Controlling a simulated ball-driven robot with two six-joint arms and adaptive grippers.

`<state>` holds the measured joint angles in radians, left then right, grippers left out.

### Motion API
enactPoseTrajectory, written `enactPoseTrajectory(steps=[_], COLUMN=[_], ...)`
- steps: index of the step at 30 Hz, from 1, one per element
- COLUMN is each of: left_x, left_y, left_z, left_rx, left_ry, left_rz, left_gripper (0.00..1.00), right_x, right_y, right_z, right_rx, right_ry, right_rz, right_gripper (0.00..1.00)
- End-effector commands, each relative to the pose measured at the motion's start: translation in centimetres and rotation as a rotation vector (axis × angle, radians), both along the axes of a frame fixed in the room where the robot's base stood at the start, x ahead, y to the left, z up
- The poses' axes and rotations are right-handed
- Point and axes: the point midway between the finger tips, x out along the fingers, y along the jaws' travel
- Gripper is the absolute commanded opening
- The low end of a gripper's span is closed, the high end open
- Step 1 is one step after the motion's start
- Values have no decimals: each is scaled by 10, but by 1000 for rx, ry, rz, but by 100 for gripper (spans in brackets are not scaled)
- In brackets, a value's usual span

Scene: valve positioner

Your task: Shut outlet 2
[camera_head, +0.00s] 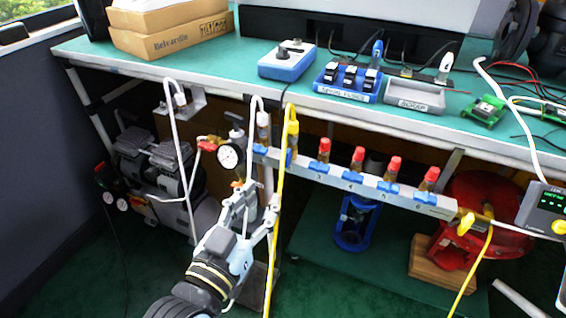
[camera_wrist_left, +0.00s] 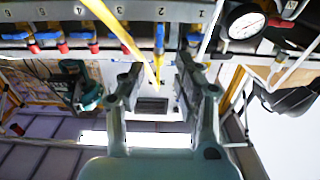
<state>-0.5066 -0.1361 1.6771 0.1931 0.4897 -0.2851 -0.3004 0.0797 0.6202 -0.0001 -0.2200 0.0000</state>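The grey manifold (camera_head: 348,181) runs under the bench front with numbered outlets. Outlet 2 carries a yellow fitting (camera_head: 292,128) and a yellow hose (camera_head: 277,215). Its blue handle (camera_head: 289,157) points across the bar, in line with the hose; in the left wrist view this handle (camera_wrist_left: 160,40) stands upright in the picture. My left gripper (camera_head: 262,197) is open below the manifold near outlets 1 and 2. In the left wrist view its fingertips (camera_wrist_left: 160,66) stand either side of the handle's line, with the handle just beyond them, apparently untouched. My right gripper is not in view.
Outlets 3 to 6 have red caps (camera_head: 358,157) and blue handles lying along the bar. Outlet 1 has a white hose (camera_head: 253,108). A pressure gauge (camera_head: 229,156) sits left of the manifold. A compressor (camera_head: 160,170) and red reel (camera_head: 480,205) stand below the bench.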

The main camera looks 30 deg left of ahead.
Motion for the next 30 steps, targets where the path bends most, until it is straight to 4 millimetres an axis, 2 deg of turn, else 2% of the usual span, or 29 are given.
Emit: enactPoseTrajectory(steps=[9, 15, 20, 27, 28, 30], left_x=[62, 91, 100, 101, 101, 101], left_y=[10, 15, 16, 16, 17, 16], left_z=[1, 1, 1, 1, 1, 1], left_rx=[0, 0, 1, 1, 1, 1], left_ry=[-6, -3, -2, -2, -2, -2], left_rz=[-3, -3, -3, -3, -3, -3], left_gripper=[33, 33, 33, 33, 31, 22], right_x=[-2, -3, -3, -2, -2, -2], right_y=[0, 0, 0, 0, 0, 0], right_z=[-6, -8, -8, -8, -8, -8], right_rx=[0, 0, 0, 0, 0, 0], right_ry=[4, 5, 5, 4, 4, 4], right_rz=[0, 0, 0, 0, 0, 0], right_gripper=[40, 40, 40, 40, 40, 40])
